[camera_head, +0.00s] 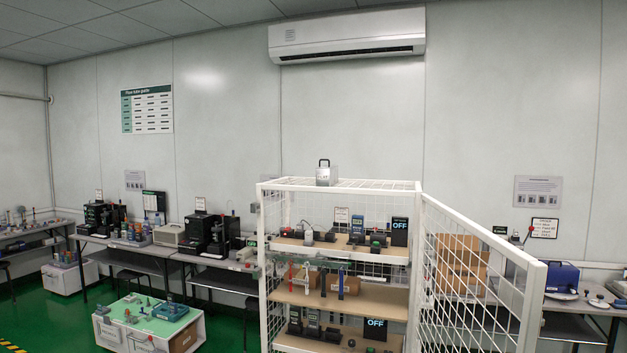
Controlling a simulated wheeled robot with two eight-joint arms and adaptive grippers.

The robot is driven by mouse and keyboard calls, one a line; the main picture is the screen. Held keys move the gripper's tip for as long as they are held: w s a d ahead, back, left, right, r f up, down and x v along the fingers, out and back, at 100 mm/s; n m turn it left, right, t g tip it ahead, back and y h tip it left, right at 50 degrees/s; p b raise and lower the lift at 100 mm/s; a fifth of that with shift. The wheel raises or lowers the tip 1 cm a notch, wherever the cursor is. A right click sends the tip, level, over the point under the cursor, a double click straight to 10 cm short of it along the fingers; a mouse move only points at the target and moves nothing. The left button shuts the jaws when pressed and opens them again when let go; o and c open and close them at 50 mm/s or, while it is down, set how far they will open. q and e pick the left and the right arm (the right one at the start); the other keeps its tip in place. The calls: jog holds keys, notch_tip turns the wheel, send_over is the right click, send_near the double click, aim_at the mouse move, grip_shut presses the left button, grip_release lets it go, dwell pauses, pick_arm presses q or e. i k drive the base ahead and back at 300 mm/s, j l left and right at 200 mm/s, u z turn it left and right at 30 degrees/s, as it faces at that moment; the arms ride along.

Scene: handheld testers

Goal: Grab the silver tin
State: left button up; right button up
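A small silver-grey block-like object with a dark loop handle (325,175) stands upright on the top of the white mesh cabinet (262,230). It is the only silver thing I can make out there, and I cannot tell for sure whether it is the silver tin. It has a small dark marking on its front. No other silver tin can be made out at this distance. Neither of my grippers shows in the head view.
The cabinet's mesh door (475,270) stands open to the right. Its shelves hold handheld testers and small devices. A low white cart with a green top (135,308) stands at the left. Benches with equipment line the wall. Green floor (45,310) shows at the left.

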aim_at(327, 178)
jog(key=i+j+z, duration=0.15)
jog(key=i+j, duration=0.3)
jog(key=i+j+z, duration=0.15)
jog(key=i+j, duration=0.25)
jog(key=j, duration=0.15)
jog(key=i+j+z, duration=0.15)
jog(key=i+j, duration=0.25)
jog(key=j, duration=0.15)
